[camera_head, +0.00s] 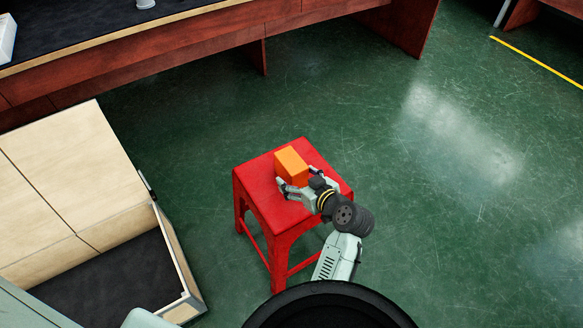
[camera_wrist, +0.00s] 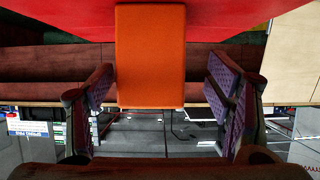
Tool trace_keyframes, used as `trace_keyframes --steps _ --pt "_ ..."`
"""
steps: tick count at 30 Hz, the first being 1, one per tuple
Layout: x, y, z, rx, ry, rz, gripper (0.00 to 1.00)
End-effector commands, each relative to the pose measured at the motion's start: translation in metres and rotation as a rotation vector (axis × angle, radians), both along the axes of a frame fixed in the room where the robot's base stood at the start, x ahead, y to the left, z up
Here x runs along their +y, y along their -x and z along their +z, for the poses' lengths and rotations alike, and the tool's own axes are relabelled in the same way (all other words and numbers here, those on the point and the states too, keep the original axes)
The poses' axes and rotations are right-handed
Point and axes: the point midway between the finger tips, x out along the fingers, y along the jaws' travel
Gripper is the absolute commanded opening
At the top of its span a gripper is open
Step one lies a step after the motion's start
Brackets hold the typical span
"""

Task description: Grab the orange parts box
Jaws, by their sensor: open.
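The orange parts box (camera_head: 291,165) is a small upright block on top of a red stool (camera_head: 259,174). In the wrist view the orange box (camera_wrist: 151,56) is at the upper middle, and the red stool top (camera_wrist: 230,14) shows behind and beside it. My gripper (camera_head: 295,180) is at the stool top, on the near side of the box. In the wrist view my gripper's two padded fingers (camera_wrist: 160,100) are spread wide, one on each side of the box's line. Gaps show between the box and both fingers. The gripper is open and holds nothing.
A pale wooden cabinet (camera_head: 75,180) with an open dark-lined drawer (camera_head: 110,283) stands left of the stool. A long red-brown bench (camera_head: 150,60) with a dark top runs along the back. The green floor (camera_head: 440,200) to the right is clear.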

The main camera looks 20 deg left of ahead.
Motion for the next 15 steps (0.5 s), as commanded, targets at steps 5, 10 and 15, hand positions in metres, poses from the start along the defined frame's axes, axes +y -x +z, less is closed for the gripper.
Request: trace_keyframes --steps 5,10,15 --pt "0.014 -0.018 0.0 -0.001 0.002 0.0 0.73" --pt "0.031 -0.033 -0.008 -0.001 0.001 0.0 0.73" --pt "0.036 -0.038 -0.013 -0.001 0.001 -0.001 0.73"
